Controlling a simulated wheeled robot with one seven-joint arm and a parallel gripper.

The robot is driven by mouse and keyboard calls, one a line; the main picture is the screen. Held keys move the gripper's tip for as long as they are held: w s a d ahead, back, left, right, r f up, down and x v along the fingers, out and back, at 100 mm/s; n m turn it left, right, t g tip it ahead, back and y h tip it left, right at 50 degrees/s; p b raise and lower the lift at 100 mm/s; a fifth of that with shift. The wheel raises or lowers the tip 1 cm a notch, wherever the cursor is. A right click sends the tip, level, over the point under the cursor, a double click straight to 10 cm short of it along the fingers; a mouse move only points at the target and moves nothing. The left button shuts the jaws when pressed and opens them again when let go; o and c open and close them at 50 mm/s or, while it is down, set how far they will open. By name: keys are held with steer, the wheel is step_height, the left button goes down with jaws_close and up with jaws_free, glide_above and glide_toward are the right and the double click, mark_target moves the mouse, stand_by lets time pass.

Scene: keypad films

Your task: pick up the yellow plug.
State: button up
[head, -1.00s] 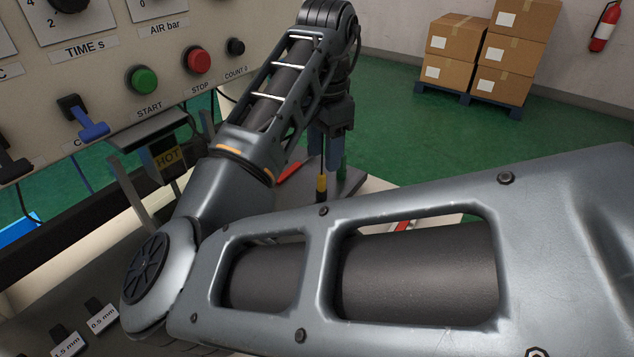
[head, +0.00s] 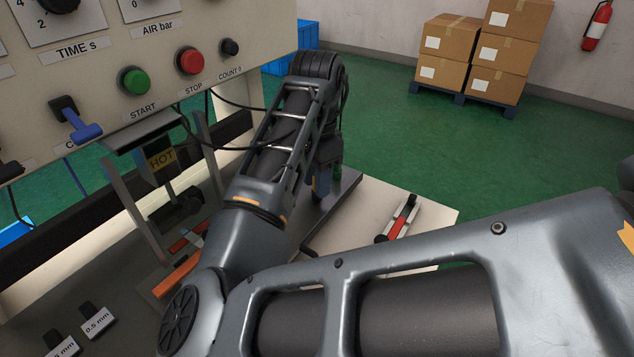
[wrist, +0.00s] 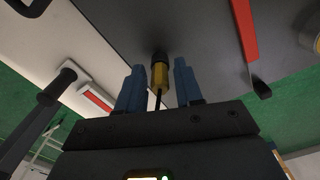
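The yellow plug (wrist: 160,73) shows in the wrist view, with a black end and a thin dark cable running from it toward my gripper. My gripper (wrist: 159,80) is open, its two blue fingers on either side of the plug. A gap shows between the plug and each finger. In the head view my gripper (head: 321,181) is low over the bench, largely behind my arm. The plug is hidden in that view.
A red-handled clamp (head: 399,221) lies on the white bench top (head: 435,219) to the right of my gripper. Boxes stand on a pallet at the back.

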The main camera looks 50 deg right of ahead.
jaws_close()
steer(key=shift+r, duration=0.1)
steer(key=shift+r, duration=0.5)
step_height(320, 180, up, 3)
steer(key=s+d+r, duration=0.6)
steer(key=s+d, duration=0.2)
steer(key=shift+d+r+p, duration=0.3)
steer(key=shift+r+p, duration=0.1)
steer(key=shift+p, duration=0.05)
